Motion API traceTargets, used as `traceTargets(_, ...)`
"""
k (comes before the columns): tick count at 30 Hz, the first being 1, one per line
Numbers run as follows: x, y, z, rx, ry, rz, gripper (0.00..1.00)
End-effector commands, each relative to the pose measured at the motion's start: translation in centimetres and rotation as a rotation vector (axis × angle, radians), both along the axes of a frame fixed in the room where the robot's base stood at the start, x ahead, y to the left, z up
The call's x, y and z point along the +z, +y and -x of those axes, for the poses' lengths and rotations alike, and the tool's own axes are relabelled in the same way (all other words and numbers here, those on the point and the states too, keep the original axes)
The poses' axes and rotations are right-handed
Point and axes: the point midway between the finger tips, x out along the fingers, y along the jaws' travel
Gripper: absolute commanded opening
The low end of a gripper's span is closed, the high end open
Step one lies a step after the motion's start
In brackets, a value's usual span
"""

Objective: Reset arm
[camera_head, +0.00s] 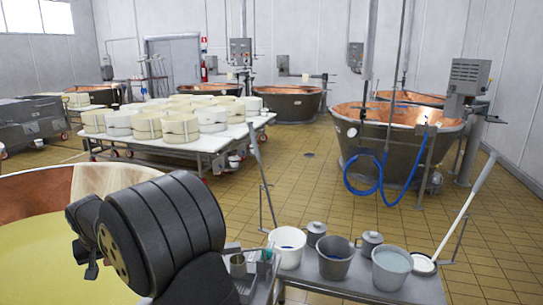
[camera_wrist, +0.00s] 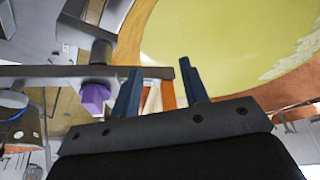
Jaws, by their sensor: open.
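My gripper (camera_wrist: 160,82) shows in the wrist view with its two blue-grey fingers apart. Nothing is seen held between them. Beyond the fingers, a vat of pale yellow liquid (camera_wrist: 215,40) with a copper-coloured rim fills the upper right. In the head view my dark arm stands in front of the same kind of vat (camera_head: 50,245) at the lower left. I cannot make out the fingers in the head view.
A grey table (camera_head: 350,283) at the front holds white bucket (camera_head: 288,250), grey bucket (camera_head: 334,262) and another bucket (camera_head: 391,270). A purple object (camera_wrist: 95,98) is left of the fingers. A cart of cheese moulds (camera_head: 150,122) and a copper vat (camera_head: 395,140) stand behind, with tiled floor between.

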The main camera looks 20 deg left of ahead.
Motion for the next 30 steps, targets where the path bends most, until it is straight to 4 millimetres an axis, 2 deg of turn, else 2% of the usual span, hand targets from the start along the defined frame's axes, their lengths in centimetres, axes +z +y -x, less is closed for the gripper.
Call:
traceTargets(3, 0.0, -0.8, 0.1, 0.065, 0.0, -0.001, 0.41)
traceTargets(9, 3.7, -1.8, 1.0, 0.061, -0.001, -0.003, 0.41)
traceTargets(15, 5.4, -2.5, 1.4, 0.06, 0.0, -0.001, 0.41)
traceTargets(30, 5.9, -2.6, 1.5, 0.059, 0.0, 0.0, 0.41)
